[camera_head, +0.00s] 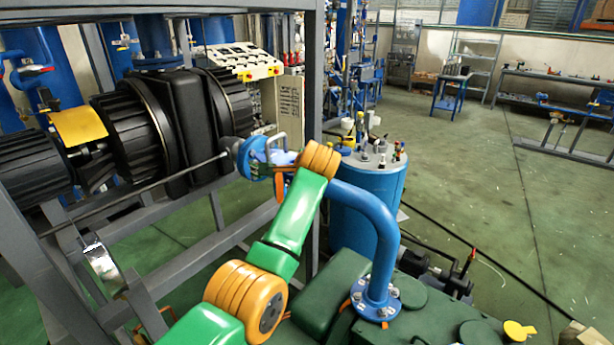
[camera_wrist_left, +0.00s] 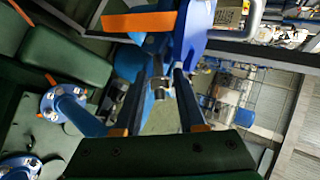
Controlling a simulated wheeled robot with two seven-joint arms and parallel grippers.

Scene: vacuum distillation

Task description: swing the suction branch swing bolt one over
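The suction branch is blue pipework with a flanged end (camera_head: 246,158) beside the frame post, partly behind my left arm's wrist. In the left wrist view, a blue body (camera_wrist_left: 192,38) and an orange strip (camera_wrist_left: 140,22) fill the top middle. A small metal bolt-like part (camera_wrist_left: 158,82), likely the swing bolt, shows between the fingers of my left gripper (camera_wrist_left: 163,72). The fingers stand apart, with a gap visible beside the metal part. I cannot tell whether either finger touches it. In the head view the fingertips are hard to make out against the blue fitting. My right gripper is out of view.
A grey steel frame post (camera_head: 313,75) stands close to my left wrist. A blue tank (camera_head: 372,200) and a bent blue pipe (camera_head: 378,235) are to the right. Black ribbed machinery (camera_head: 150,125) fills the left. Green floor (camera_head: 480,180) is open farther right.

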